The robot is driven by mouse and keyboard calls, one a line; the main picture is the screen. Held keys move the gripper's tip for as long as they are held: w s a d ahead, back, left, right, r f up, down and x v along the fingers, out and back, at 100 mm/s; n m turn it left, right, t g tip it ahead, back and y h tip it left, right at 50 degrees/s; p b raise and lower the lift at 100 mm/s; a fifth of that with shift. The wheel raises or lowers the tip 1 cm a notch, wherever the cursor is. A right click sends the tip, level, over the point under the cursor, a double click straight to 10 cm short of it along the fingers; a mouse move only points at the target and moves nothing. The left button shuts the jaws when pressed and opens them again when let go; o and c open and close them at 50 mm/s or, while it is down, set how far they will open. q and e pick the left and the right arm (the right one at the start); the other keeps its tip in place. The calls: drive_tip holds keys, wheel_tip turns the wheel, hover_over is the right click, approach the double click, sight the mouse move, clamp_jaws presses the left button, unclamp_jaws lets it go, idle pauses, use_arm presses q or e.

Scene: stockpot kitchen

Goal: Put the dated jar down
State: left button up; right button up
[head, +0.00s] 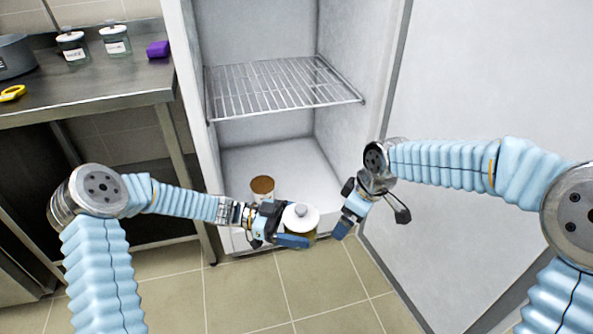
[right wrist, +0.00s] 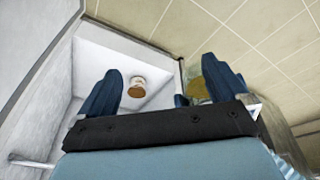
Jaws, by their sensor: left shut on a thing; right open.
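A jar with a white knobbed lid (head: 301,216) and brownish contents is held in my left gripper (head: 293,238), which is shut on it. The jar looks upright, in front of the open fridge's lower opening. No date can be read on it. My right gripper (head: 347,215) is open and empty, just right of the jar and apart from it. In the right wrist view, its blue fingers stand wide apart, and a brownish round shape by the right finger may be the held jar.
A brown-topped container (head: 262,187) stands on the fridge floor (head: 295,160), left of centre; free floor lies right of it. A wire shelf (head: 280,87) hangs above. The fridge door (head: 490,110) stands open at right. Two labelled jars (head: 72,46) (head: 115,39) stand on the steel counter (head: 95,82).

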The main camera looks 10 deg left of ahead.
sight(296, 207)
drive_tip(key=s+a+r+g+h, duration=0.2)
drive_tip(key=a+r, duration=1.1)
drive_tip(key=f, duration=1.1)
drive_tip(key=shift+w+d+f, duration=0.15)
drive_tip(key=shift+d+f, duration=0.05)
drive_tip(key=shift+d, duration=0.1)
drive_tip(key=c, duration=1.1)
drive_tip(key=o, duration=1.1)
drive_tip(key=shift+r, duration=0.1)
